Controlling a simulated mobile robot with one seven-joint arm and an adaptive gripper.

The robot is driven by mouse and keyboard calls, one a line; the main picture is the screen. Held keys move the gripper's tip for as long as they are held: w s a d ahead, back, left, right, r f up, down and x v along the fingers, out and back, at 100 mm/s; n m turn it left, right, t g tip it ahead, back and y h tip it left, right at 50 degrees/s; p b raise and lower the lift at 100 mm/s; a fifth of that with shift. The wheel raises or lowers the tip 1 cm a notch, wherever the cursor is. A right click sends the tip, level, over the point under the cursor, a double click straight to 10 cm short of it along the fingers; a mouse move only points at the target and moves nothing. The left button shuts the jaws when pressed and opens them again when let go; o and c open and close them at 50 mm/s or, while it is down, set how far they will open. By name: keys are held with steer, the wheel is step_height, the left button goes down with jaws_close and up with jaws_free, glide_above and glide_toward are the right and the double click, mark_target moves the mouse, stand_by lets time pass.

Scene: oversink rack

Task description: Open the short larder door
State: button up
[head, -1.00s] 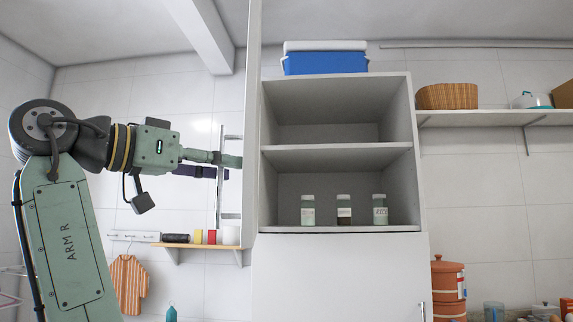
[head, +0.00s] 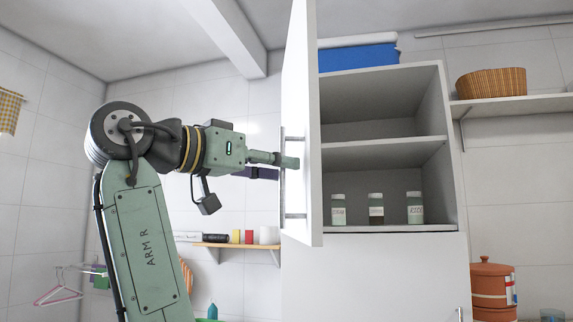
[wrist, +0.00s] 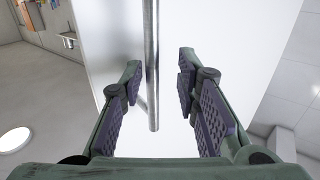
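The short larder door (head: 299,90) is a white upper panel standing well open, swung out on the left of the cabinet. Its outer face, with a vertical metal bar handle (head: 284,192), is towards my arm. My gripper (head: 287,161) is at the handle's upper part in the head view. In the wrist view my gripper (wrist: 158,84) is open, with the handle bar (wrist: 151,50) between its fingers and gaps on both sides. The door's face (wrist: 215,35) lies just beyond the fingertips. The door hides the cabinet's left edge and hinges.
The open cabinet (head: 385,151) has two shelf spaces; several small jars (head: 376,210) stand in the lower one. A blue cooler (head: 358,58) is on top. A wall shelf (head: 520,104) with a basket (head: 491,82) is at right. A lower wooden shelf (head: 235,246) is behind my arm.

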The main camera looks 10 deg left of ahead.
steer(key=shift+a, duration=0.1)
stand_by(0.3)
steer(key=s+a, duration=0.1)
steer(key=a, duration=1.1)
stand_by(0.8)
steer(key=shift+a, duration=0.1)
steer(key=shift+c, duration=0.3)
